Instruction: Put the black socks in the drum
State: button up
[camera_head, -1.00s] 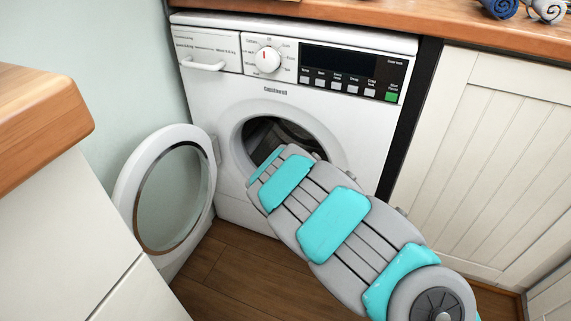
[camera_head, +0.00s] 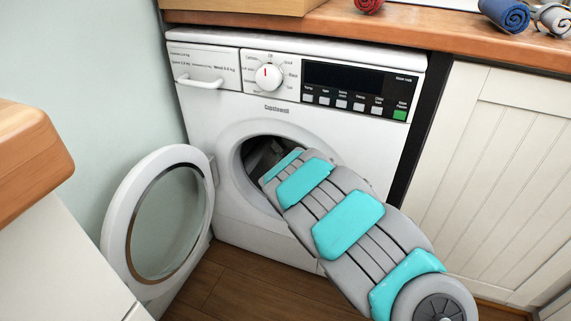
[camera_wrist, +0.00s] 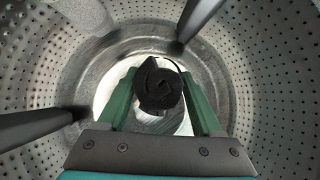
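The black socks (camera_wrist: 158,88), a rolled bundle, show in the wrist view between the two green fingers of my gripper (camera_wrist: 160,82). The fingers are shut on the bundle. Around them is the perforated metal wall of the drum (camera_wrist: 265,70), with a bright round patch of its back beyond the socks. In the camera_head view the washing machine (camera_head: 245,112) stands with its round door (camera_head: 122,215) swung open to the left. My arm reaches through the opening, so my gripper and the socks are hidden in that view.
Dark paddles (camera_wrist: 198,18) jut from the drum wall around my gripper. Another wooden-topped unit (camera_head: 30,160) stands at the left.

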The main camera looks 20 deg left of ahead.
jog(key=o, duration=0.5)
jog(key=shift+s, duration=0.1)
jog(key=shift+v, duration=3.85)
